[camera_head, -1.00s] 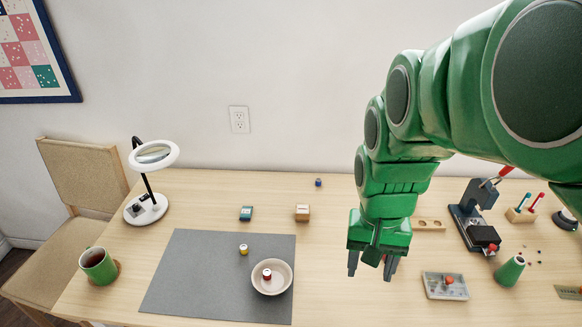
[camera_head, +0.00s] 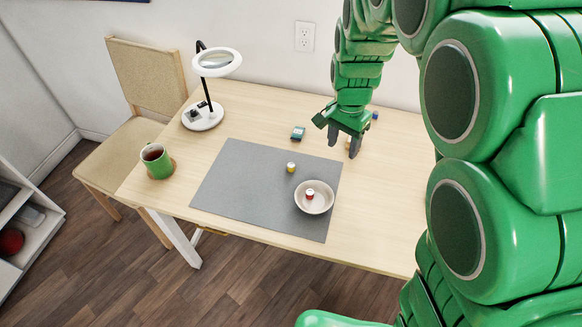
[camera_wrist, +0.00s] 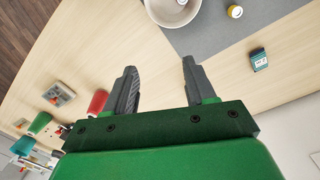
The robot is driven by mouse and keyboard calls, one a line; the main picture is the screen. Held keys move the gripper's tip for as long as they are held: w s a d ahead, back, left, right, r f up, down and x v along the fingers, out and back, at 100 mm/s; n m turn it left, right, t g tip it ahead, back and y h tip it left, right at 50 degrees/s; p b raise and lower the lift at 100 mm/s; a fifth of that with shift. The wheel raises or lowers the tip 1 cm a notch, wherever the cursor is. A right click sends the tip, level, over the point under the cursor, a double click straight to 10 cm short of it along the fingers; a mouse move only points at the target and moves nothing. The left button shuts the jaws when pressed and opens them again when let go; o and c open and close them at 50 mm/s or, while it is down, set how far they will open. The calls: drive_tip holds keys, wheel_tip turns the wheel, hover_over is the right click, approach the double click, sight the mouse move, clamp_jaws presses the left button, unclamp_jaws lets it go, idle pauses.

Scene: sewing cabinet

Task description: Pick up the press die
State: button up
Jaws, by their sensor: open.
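I cannot tell for sure which small piece is the press die. A red-and-white piece (camera_head: 310,194) stands in a pale round bowl (camera_head: 322,208) on the grey mat (camera_head: 237,187). A yellow-and-white piece (camera_head: 291,167) stands on the mat beside the bowl; it also shows in the wrist view (camera_wrist: 235,11). A red-topped piece (camera_wrist: 67,97) sits on a grey tray (camera_wrist: 52,90) at the left of the wrist view. My gripper (camera_head: 344,143) is open and empty above the table, right of the mat's far corner. In the wrist view its fingers (camera_wrist: 160,84) are apart over bare wood.
A teal box (camera_head: 298,133) lies beyond the mat. A small blue item (camera_head: 375,115) is at the back. A magnifier lamp (camera_head: 203,116) and green mug (camera_head: 157,161) stand at the left. A green cone (camera_wrist: 40,122) and red item (camera_wrist: 97,103) show in the wrist view.

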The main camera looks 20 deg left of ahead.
drive_tip(key=m, duration=0.2)
hover_over(291, 166)
drive_tip(key=shift+t, duration=0.3)
wheel_tip(291, 166, down, 12)
drive_tip(key=shift+w+d+r, duration=0.1)
drive_tip(key=shift+w+d, duration=0.05)
drive_tip(key=shift+f, duration=3.85)
clamp_jaws()
